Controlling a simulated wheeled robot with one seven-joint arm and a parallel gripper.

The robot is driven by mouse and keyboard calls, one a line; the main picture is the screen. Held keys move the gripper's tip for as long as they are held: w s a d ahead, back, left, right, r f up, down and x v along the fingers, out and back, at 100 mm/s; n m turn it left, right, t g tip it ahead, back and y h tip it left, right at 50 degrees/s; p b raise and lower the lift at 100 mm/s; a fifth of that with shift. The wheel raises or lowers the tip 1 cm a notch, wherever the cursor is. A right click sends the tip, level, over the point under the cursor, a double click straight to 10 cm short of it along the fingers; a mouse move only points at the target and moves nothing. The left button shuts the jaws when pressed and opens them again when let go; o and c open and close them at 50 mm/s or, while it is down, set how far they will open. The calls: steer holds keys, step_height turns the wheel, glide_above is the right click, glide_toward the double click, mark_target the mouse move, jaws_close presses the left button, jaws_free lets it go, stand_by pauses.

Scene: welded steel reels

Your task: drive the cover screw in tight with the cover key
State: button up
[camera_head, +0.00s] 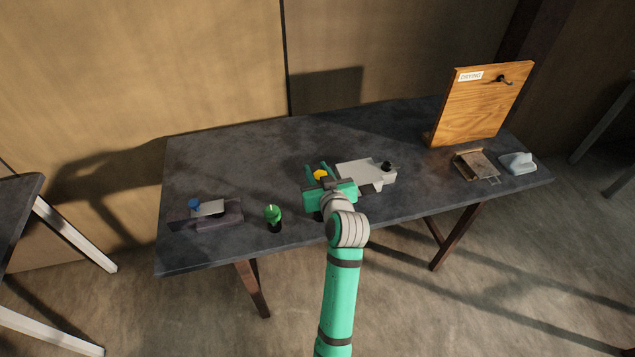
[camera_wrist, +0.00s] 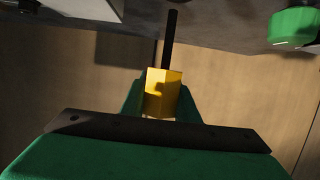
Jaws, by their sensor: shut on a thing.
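My gripper (camera_head: 320,172) is over the middle of the table, shut on a yellow block-shaped handle (camera_head: 320,175). In the wrist view the handle (camera_wrist: 162,93) sits between the green fingers, and a thin dark shaft (camera_wrist: 171,40) sticks out from it, away from my gripper. I take this to be the cover key. The shaft's tip is near the upper edge of the wrist view and touches nothing that I can make out. A pale grey unit (camera_head: 358,172) with a black knob (camera_head: 387,166) lies just right of my gripper. I cannot make out the cover screw.
A green-capped container (camera_head: 273,217) and a grey block with a blue knob (camera_head: 218,219) stand at left. A wooden board (camera_head: 480,105) marked "DRYING" with a black hook stands at right, near a brown metal part (camera_head: 475,165) and a grey piece (camera_head: 518,163). The table's back left (camera_head: 230,160) is clear.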

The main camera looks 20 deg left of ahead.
step_height(320, 180, up, 2)
steer(key=shift+s+d+r, duration=0.1)
steer(key=shift+s+r, duration=0.05)
steer(key=shift+r, duration=0.05)
stand_by(0.8)
stand_by(0.5)
steer(key=w+d+r+n+g+y, duration=0.1)
steer(key=w+d+r, duration=0.1)
steer(key=w+d, duration=0.5)
steer(key=w+d+r+n+g+y, duration=0.2)
steer(key=w+d, duration=0.6)
steer(key=w, duration=0.7)
steer(key=shift+n, duration=0.3)
stand_by(1.3)
